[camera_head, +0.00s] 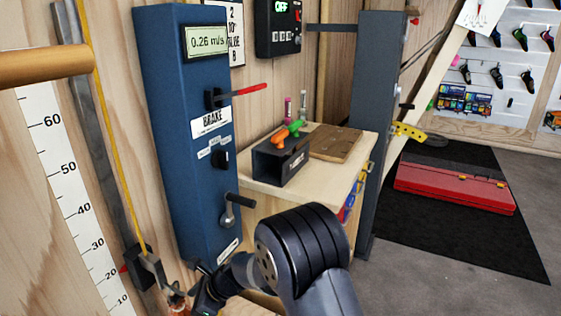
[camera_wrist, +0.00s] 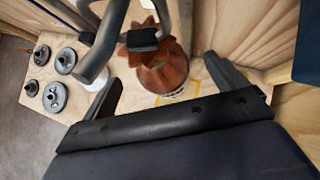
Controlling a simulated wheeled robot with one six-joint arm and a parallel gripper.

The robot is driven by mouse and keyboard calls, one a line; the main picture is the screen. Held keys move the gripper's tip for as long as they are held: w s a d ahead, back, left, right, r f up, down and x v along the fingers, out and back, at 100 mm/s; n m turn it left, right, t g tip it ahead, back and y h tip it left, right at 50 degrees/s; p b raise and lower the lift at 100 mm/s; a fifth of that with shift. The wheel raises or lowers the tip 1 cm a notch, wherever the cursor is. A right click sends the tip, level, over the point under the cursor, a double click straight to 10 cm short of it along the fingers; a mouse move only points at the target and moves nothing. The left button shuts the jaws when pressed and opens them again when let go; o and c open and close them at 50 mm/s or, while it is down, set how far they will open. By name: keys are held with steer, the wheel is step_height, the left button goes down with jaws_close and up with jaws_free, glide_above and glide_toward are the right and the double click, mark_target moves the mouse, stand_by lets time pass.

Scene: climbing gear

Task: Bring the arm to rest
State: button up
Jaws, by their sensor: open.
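My gripper (camera_wrist: 166,84) is open in the wrist view, one finger on each side of the picture's middle. A reddish-brown flared thing with a toothed top (camera_wrist: 166,72) stands in line with the gap between the fingers. Whether the fingers touch it, I cannot tell. A grey metal hook or loop (camera_wrist: 108,42) crosses the upper left, in front of part of it. In the head view my arm reaches to the bottom left, and the gripper end is small and partly cut off near the wall.
A blue column (camera_head: 190,130) with a brake lever (camera_head: 235,92) and a crank (camera_head: 236,205) stands close behind my arm. A yellow rope (camera_head: 104,130) hangs at left. Several grey weights (camera_wrist: 54,96) sit on a wooden surface (camera_wrist: 62,50). A red case (camera_head: 450,190) lies on a dark mat at right.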

steer(key=v, duration=0.6)
steer(key=b+x, duration=0.1)
steer(key=x, duration=0.9)
steer(key=shift+a+f, duration=0.1)
steer(key=shift+f, duration=0.15)
steer(key=shift+s+d+r, duration=0.25)
steer(key=shift+d+r, duration=0.05)
steer(key=shift+d, duration=0.2)
steer(key=shift+s+d+r, duration=0.25)
steer(key=shift+d, duration=0.2)
steer(key=shift+s+d, duration=0.3)
steer(key=shift+d, duration=0.25)
steer(key=shift+d+b, duration=0.1)
steer(key=shift+b, duration=0.2)
